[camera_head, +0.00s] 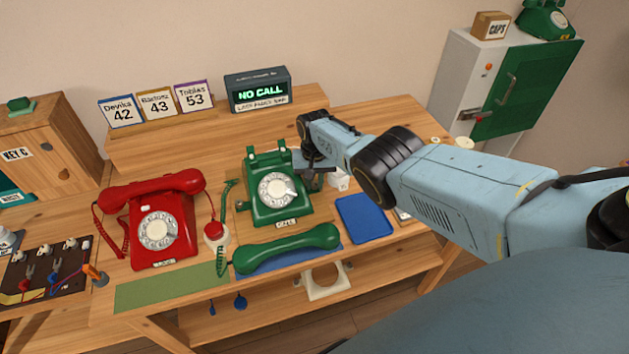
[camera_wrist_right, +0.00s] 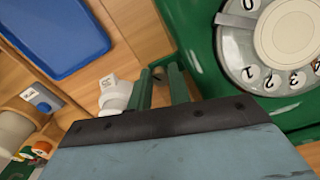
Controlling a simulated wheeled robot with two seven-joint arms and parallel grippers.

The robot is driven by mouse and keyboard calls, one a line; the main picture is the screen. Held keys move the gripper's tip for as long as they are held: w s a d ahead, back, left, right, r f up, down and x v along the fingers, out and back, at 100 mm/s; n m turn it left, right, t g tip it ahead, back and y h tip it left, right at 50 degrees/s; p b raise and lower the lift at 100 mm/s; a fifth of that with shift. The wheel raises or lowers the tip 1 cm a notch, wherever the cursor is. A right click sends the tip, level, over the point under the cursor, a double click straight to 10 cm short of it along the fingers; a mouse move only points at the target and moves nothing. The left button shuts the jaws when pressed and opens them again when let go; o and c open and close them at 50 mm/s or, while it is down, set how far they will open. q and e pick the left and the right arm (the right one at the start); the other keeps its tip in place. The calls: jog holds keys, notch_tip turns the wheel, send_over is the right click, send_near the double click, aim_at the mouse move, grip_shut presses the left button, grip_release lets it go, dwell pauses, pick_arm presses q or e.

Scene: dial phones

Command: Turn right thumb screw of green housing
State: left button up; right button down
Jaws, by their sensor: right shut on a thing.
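The green telephone housing (camera_head: 291,210) with its white dial stands mid-table in the head view. Its side and dial also fill the upper right of the right wrist view (camera_wrist_right: 205,50). My right gripper (camera_head: 313,170) is at the housing's right side. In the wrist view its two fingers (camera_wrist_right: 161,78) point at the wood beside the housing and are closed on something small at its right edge. This fits the right thumb screw, but the fingers mostly hide it. The green handset (camera_head: 290,247) lies off the cradle, in front of the housing. My left gripper is not in view.
A blue tray (camera_head: 364,219) lies right of the housing. A white cup-like part (camera_wrist_right: 116,94) stands close beside my fingers. A red telephone (camera_head: 160,228) stands to the left. A sign (camera_head: 257,92) at the back reads "NO CALL". A green mat (camera_head: 170,286) lies bare in front.

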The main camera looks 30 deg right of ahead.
jog(key=shift+w, duration=0.1)
jog(key=c, duration=1.6)
grip_release()
jog(key=shift+o, duration=0.2)
jog(key=shift+n, duration=0.3)
